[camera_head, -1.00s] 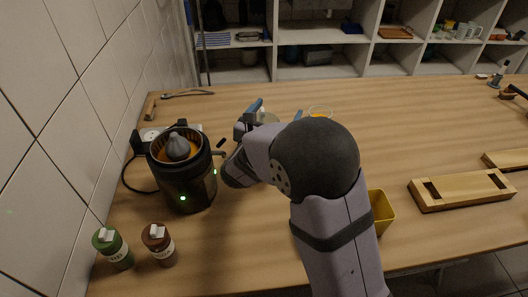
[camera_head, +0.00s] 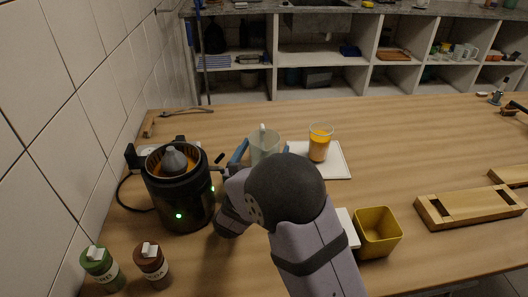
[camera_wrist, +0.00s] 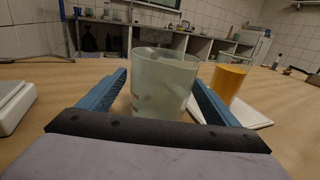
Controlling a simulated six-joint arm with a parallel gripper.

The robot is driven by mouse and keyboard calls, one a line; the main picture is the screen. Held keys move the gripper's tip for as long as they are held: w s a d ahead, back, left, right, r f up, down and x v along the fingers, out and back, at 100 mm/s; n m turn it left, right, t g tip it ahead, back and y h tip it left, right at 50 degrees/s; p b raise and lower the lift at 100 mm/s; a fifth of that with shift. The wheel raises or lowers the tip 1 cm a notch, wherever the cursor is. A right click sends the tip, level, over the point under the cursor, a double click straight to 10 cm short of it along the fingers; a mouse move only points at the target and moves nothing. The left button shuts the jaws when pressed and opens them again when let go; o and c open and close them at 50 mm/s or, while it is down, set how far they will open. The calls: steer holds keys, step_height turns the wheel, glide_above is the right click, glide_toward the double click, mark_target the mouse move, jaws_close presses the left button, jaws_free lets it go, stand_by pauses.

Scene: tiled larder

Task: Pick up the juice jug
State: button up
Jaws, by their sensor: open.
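The juice jug (camera_head: 264,149), pale, translucent and apparently empty, stands upright on the wooden table, right of and behind the dark juicer (camera_head: 180,190). It also shows large in the middle of the wrist view (camera_wrist: 162,85). My gripper (camera_head: 266,143) is open, with one blue finger on each side of the jug. In the wrist view my gripper (camera_wrist: 160,78) has the jug between its fingers, with narrow gaps at the sides. The jug's lower part is partly hidden behind my gripper.
A glass of orange juice (camera_head: 319,146) stands on a white board (camera_head: 340,165) close right of the jug. A yellow bin (camera_head: 377,233) and a wooden frame (camera_head: 470,206) are farther right. Green (camera_head: 101,268) and brown (camera_head: 151,265) bottles stand front left.

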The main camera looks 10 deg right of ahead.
mark_target(268, 142)
steer(key=shift+x, duration=2.55)
steer(key=shift+r, duration=0.1)
steer(key=c, duration=1.2)
